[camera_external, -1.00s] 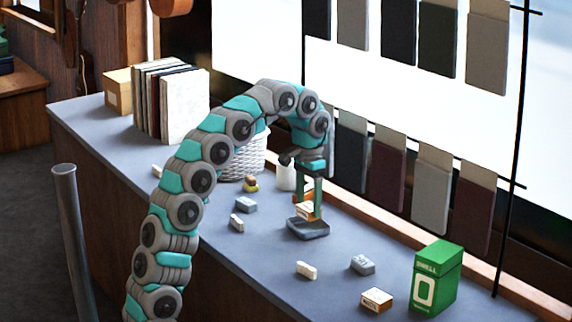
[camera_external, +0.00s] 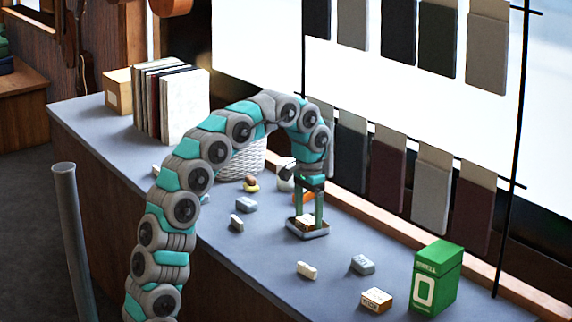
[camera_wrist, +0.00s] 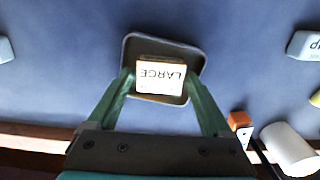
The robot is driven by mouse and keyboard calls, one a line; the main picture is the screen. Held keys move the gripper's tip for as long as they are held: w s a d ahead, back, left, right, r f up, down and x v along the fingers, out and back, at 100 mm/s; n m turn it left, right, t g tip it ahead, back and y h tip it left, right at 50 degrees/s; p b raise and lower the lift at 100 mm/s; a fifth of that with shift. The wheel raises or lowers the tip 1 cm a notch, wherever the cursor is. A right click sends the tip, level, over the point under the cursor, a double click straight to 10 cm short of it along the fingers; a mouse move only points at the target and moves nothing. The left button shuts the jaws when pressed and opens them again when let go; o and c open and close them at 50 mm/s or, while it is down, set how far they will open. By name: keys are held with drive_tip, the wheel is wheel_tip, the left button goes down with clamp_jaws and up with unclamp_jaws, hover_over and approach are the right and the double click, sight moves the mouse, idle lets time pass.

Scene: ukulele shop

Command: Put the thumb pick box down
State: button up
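The thumb pick box, a small white and tan box labelled "LARGE" (camera_wrist: 161,77), lies in a small dark shallow tray (camera_wrist: 191,48) on the counter. In the external view the box (camera_external: 305,222) sits low inside the tray's rim (camera_external: 308,236). My gripper (camera_external: 307,222) points down over the tray, its green fingers spread on either side of the box. In the wrist view my gripper (camera_wrist: 159,77) is open, with a narrow gap beside the box. The finger tips reach inside or right at the tray's rim; I cannot tell whether they touch it.
Small boxes lie around: grey (camera_external: 246,204), white (camera_external: 306,270), grey (camera_external: 362,264), tan (camera_external: 376,299). A green box (camera_external: 436,279) stands at right.

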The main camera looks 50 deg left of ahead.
sight(308, 219)
drive_tip(key=shift+r, duration=3.9)
